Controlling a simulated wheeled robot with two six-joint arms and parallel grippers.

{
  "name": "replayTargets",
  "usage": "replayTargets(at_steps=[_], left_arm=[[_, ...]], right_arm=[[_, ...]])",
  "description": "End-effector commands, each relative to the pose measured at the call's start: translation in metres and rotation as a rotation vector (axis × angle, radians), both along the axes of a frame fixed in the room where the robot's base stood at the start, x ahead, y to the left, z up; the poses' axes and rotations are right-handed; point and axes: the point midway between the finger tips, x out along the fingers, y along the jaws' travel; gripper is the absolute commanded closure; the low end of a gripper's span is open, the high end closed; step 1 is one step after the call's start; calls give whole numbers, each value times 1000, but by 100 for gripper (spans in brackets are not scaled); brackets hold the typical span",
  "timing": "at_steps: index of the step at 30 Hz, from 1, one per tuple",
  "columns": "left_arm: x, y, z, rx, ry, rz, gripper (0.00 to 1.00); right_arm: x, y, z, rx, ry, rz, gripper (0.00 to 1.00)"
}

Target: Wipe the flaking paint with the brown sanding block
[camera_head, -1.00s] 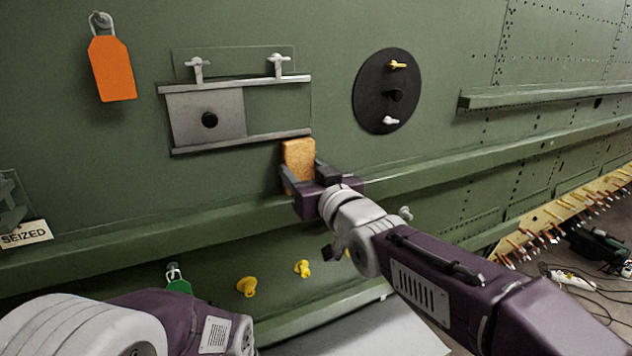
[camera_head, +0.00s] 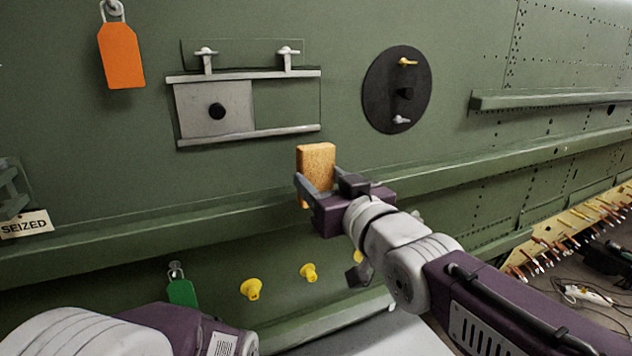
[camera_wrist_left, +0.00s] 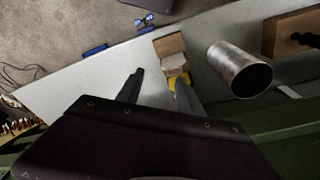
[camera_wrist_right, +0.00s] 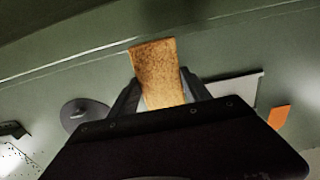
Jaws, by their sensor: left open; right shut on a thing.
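The brown sanding block (camera_head: 317,164) is upright in my right gripper (camera_head: 326,188), below the right end of the grey sliding-plate frame. My right gripper is shut on it. The block also shows in the right wrist view (camera_wrist_right: 157,72), held between both fingers, with the green skin behind it. I cannot tell whether the block touches the skin. I cannot make out any flaking paint on the green fuselage skin (camera_head: 220,180). My left gripper (camera_wrist_left: 158,82) is open in the left wrist view, above a grey work surface; its fingers are out of the head view.
A grey plate (camera_head: 205,95) sits between two rails, with a round black plate (camera_head: 380,105) to its right. A green ledge (camera_head: 120,232) runs below. An orange tag (camera_head: 121,55) hangs at upper left. A metal cylinder (camera_wrist_left: 232,66) stands on the grey surface (camera_wrist_left: 70,90).

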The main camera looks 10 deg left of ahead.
Motion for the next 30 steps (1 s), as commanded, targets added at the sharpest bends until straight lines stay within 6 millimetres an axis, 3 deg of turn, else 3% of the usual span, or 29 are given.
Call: replayTargets(at_steps=[8,18,30], left_arm=[[0,0,0,0,0,0,56],[0,0,-8,0,-1,0,56],[0,0,-8,0,1,0,56]], right_arm=[[-1,-1,0,1,-1,0,77],[-25,-17,0,1,-1,0,77],[-25,-17,0,0,0,0,77]])
